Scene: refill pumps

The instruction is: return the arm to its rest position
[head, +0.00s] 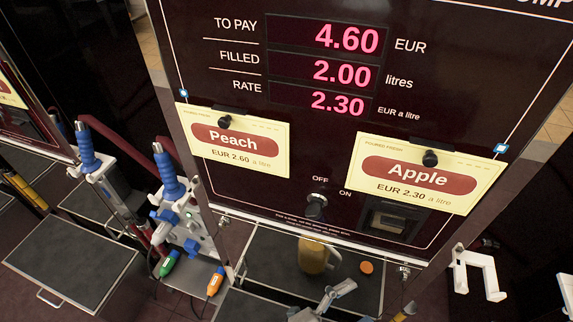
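A grey jointed metal part (335,296) shows at the bottom edge, right of centre, in front of the pump's lower bay. It looks like part of a gripper, perhaps my right one, but the frame cuts it off. I cannot tell whether it is open or shut, or holds anything. My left gripper is not in view. The pump panel (300,130) reads 4.60 to pay, 2.00 filled and rate 2.30. It carries a Peach card (233,140) and an Apple card (422,175). A knob (316,205) sits between OFF and ON.
A tan jug (313,254) stands in the bay (270,250), left of an orange cap (366,267). An empty white hook (480,274) juts out at right. A dark tray (70,262) lies lower left.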

